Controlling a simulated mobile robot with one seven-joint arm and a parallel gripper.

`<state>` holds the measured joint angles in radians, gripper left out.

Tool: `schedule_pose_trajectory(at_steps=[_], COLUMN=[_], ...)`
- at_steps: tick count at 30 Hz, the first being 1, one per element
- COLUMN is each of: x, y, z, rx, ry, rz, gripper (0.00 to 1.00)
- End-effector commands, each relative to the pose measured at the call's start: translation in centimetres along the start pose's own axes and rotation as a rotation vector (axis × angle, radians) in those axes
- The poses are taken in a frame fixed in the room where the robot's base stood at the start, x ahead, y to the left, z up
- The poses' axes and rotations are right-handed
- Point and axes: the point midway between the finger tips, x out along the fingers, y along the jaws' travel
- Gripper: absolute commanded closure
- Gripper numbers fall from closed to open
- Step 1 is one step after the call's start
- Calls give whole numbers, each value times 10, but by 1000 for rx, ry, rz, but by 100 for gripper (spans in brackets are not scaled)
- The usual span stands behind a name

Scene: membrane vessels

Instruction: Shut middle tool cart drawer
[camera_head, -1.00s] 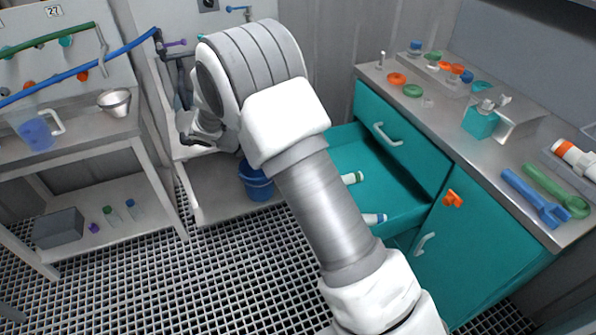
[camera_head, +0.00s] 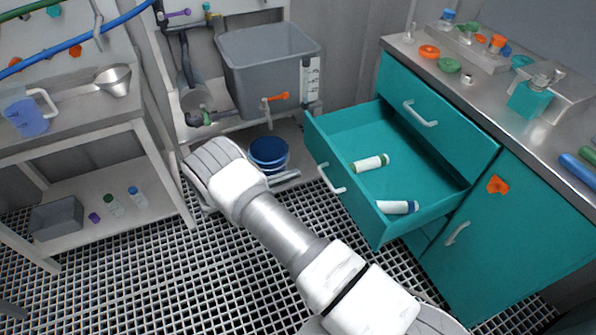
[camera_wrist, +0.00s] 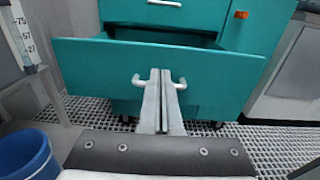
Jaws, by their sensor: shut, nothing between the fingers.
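The middle tool cart drawer (camera_head: 350,213) is teal and pulled well out below a shut top drawer (camera_head: 430,115). Two white cylinders lie in it, one with a green end (camera_head: 371,163) and one with a blue end (camera_head: 397,207). Its pale handle (camera_head: 332,179) is on the front. In the wrist view the drawer front (camera_wrist: 215,72) spans the picture, with the handle (camera_wrist: 179,84) behind my fingers. My gripper (camera_wrist: 160,72) is shut and empty, pointing at the middle of the front. In the head view it (camera_head: 288,178) is left of the handle. I cannot tell whether it touches.
A blue bucket (camera_head: 268,153) stands close beyond my gripper, below a grey tank (camera_head: 268,65) with an orange-handled tap. A bench (camera_head: 100,125) is at left. The cart's metal top (camera_head: 480,85) holds small parts. Open grating floor (camera_head: 190,275) lies in front.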

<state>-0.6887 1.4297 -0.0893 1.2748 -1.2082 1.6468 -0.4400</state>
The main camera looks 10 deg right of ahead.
Motion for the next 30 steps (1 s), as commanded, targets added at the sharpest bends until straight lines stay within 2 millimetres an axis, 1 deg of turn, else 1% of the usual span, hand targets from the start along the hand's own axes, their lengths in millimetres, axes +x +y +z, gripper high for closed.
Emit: schedule_pose_trajectory(at_steps=[1, 9, 12, 15, 18, 21, 30], x=[12, 70, 88, 103, 113, 117, 119], y=[-1, -1, -1, -1, -1, -1, -1], z=[0, -1, -2, -1, -1, -1, 0], rx=[-1, -1, -1, 0, 1, 0, 0], ry=[-1, 1, 2, 2, 2, 3, 2], rz=[-5, -6, -5, -5, -3, -3, -2], gripper=[100, 100, 100, 100, 100, 100, 100])
